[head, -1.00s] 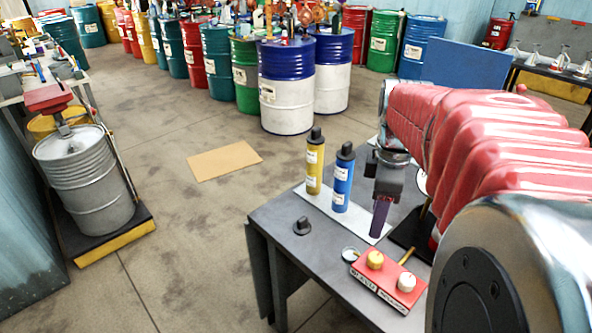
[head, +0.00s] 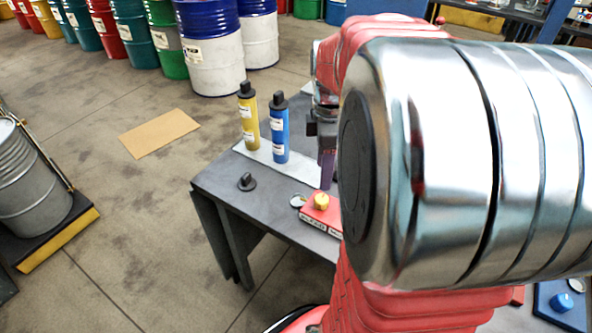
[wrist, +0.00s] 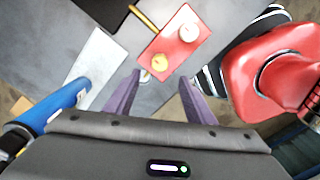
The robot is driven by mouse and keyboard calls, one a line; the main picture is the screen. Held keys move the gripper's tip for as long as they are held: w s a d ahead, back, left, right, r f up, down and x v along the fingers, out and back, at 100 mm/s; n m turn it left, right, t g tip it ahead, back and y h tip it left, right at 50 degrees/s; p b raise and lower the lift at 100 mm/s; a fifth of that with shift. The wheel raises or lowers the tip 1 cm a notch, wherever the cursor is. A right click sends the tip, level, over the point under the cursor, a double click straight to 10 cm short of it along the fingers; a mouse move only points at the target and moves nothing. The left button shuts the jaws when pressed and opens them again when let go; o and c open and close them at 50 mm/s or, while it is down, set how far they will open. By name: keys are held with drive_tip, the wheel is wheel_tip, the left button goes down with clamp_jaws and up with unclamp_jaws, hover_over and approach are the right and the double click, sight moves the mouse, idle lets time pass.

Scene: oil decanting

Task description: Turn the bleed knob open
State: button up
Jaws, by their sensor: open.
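A red block (head: 316,212) with printed labels on its front lies on the grey table (head: 225,170). It carries a gold knob (head: 321,201), with a white knob (wrist: 188,31) beside it in the wrist view. My arm hides the white knob in the head view. I cannot read which knob is the bleed knob. My gripper (wrist: 160,80) is open and empty, its purple fingers spread apart on the near side of the gold knob in the wrist view. In the head view one finger shows just above and behind the gold knob, apart from it.
A round gauge (head: 298,200) sits at the block's left end. A yellow bottle (head: 248,117) and a blue bottle (head: 279,130) stand upright on a pale strip. A black cap-like piece (head: 246,182) lies near the table's left edge.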

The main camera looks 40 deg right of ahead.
sight(321, 198)
wheel_tip(321, 198, down, 10)
drive_tip(key=shift+r, duration=0.1)
idle(0.4)
drive_tip(key=shift+c, duration=0.5)
drive_tip(key=shift+a, duration=0.1)
drive_tip(key=c, duration=1)
